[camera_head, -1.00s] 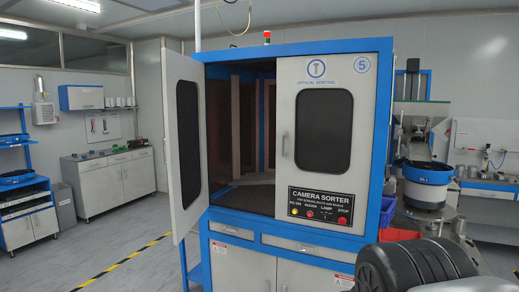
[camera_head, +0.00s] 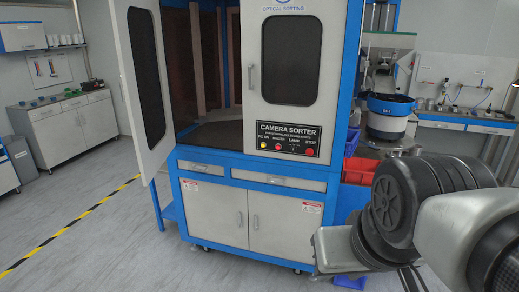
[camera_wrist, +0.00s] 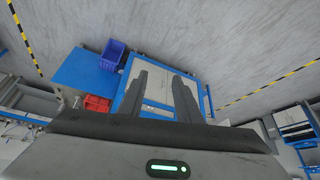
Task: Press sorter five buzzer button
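The camera sorter (camera_head: 346,90) is a blue and white cabinet in the head view. Its left door (camera_head: 142,75) stands open and its right door (camera_head: 255,100) is shut. The black control panel (camera_head: 288,128) below the right door bears a yellow button, the small red buzzer button (camera_head: 278,147), a lamp switch and a red stop button (camera_head: 310,152). My gripper (camera_wrist: 162,75) is open and empty in the wrist view, its two dark fingers apart. It is well away from the panel. The buzzer button cannot be made out in the wrist view.
A blue bowl feeder (camera_head: 389,112) stands right of the sorter. Red (camera_head: 358,171) and blue bins are beside the cabinet, partly behind my arm. Drawers and cupboard doors (camera_head: 268,220) lie below the panel. The floor (camera_head: 110,235) in front and left is clear, with a yellow-black line.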

